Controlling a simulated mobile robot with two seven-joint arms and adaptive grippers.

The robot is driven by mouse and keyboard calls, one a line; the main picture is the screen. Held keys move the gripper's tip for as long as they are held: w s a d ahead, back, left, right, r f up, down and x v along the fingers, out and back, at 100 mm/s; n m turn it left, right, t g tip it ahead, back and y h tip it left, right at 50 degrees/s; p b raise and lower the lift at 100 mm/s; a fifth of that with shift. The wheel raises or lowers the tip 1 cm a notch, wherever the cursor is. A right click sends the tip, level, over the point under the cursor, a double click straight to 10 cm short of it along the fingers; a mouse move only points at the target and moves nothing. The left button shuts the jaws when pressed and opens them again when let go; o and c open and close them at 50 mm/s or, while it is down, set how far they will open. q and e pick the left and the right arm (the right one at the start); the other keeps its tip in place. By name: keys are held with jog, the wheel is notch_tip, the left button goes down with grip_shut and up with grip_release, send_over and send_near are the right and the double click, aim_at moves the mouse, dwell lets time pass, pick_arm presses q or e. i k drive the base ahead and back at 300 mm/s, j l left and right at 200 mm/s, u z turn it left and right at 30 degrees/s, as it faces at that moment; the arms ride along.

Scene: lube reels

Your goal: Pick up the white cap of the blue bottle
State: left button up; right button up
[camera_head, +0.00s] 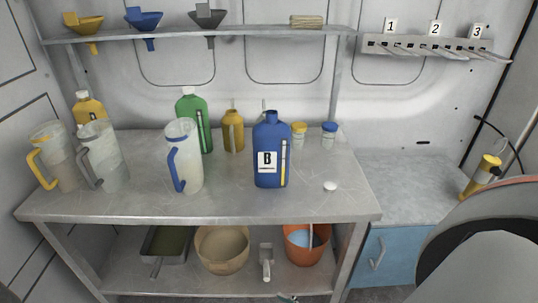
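The blue bottle (271,137) stands upright on the metal table (230,206), with a white label marked "B" on its front. Its neck is open, with no cap on it. A small white cap (330,186) lies on the table to the right of the blue bottle, apart from it and near the table's right front part.
Jugs with yellow, grey and blue handles (188,158) stand on the left, with a green bottle (195,122) behind. Two small jars (329,134) stand behind the cap. Tabletop around the cap is clear. A shelf with funnels (145,20) runs above. A large grey rounded form (490,260) fills the lower right.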

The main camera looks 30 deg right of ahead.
aim_at(330, 187)
jog(key=z, duration=1.5)
